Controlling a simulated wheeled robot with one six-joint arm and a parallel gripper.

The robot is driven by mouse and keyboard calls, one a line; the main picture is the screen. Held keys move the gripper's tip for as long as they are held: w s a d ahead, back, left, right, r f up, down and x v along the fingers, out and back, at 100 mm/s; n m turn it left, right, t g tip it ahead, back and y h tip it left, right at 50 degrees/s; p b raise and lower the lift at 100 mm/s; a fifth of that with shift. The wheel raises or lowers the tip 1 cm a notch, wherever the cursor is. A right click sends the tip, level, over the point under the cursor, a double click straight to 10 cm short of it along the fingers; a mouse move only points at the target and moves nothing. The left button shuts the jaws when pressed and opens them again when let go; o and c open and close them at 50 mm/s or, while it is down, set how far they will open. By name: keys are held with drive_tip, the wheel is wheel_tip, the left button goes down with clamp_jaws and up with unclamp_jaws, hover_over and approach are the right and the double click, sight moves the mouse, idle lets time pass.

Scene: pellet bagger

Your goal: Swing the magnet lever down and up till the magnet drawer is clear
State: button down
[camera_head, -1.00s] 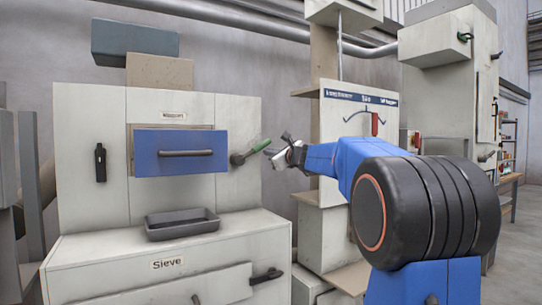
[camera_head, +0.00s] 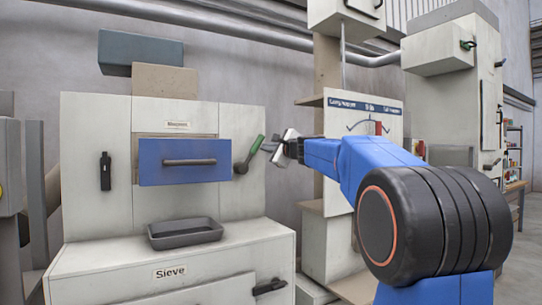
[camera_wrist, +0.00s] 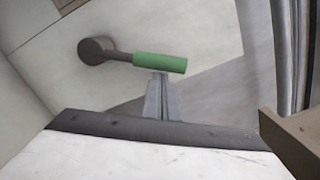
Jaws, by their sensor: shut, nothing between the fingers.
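The magnet lever (camera_head: 250,154) has a dark round hub and a green grip. It sits on the pale panel right of the blue magnet drawer (camera_head: 184,162) and points up and to the right. The drawer front has a dark bar handle; its inside is hidden. My gripper (camera_head: 270,147) is just right of the green grip, with its fingers together and empty. In the wrist view, my fingertips (camera_wrist: 160,76) meet the lower edge of the green grip (camera_wrist: 160,63) near its free end. I cannot tell whether they touch it.
A dark open tray (camera_head: 185,232) stands on the sieve cabinet (camera_head: 120,255) below the drawer. A black handle (camera_head: 106,170) is on the panel at left. A panel with a red slider (camera_head: 378,130) stands behind my arm.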

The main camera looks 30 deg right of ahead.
drive_tip(key=shift+a+r+n, duration=0.45)
drive_tip(key=shift+a+n, duration=0.25)
drive_tip(key=shift+n, duration=0.15)
drive_tip(key=shift+a+r+n, duration=0.5)
drive_tip(key=shift+a+n, duration=0.25)
drive_tip(key=shift+n, duration=0.05)
drive_tip(key=shift+a+r+n, duration=0.45)
drive_tip(key=shift+a+n, duration=0.25)
drive_tip(key=shift+n, duration=0.15)
drive_tip(key=shift+d, duration=0.1)
